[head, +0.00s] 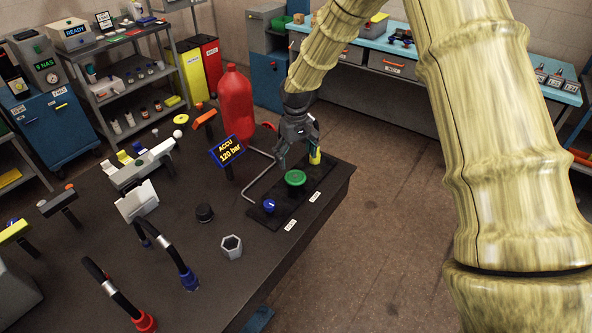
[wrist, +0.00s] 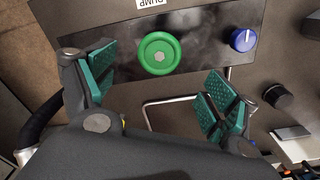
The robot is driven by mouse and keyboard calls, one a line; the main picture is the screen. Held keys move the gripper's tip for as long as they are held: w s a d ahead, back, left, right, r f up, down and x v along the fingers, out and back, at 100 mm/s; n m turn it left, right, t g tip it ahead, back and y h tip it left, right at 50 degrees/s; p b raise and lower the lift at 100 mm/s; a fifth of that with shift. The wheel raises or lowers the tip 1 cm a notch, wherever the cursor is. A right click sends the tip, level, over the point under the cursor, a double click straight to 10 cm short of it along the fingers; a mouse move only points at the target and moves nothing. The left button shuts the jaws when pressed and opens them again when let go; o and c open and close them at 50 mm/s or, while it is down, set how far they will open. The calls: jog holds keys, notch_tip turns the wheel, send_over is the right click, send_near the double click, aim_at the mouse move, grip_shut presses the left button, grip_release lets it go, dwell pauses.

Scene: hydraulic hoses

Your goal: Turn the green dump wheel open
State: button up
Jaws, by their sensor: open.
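The green dump wheel (head: 295,178) sits on a dark panel (head: 268,217) at the right part of the bench. In the wrist view the wheel (wrist: 159,54) is seen from above as a round disc with a small hub, beside a label reading DUMP. My gripper (head: 296,158) is above the panel, just behind the wheel in the head view. In the wrist view my gripper (wrist: 152,92) is open, its teal pads wide apart, with the wheel beyond the gap between them. Nothing is between the pads, and I see no contact with the wheel.
A blue knob (head: 269,206) and a yellow part (head: 315,156) flank the wheel on the panel. A bent metal rail (head: 259,178) runs along the panel. A display (head: 228,151) reads ACCU 120 bar before a red cylinder (head: 235,103).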

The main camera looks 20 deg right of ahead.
aim_at(295, 176)
jog(key=shift+w+f+p, duration=0.1)
jog(key=shift+f+p, duration=1.15)
jog(key=shift+f, duration=2.6)
jog(key=shift+c, duration=0.2)
jog(key=c, duration=1)
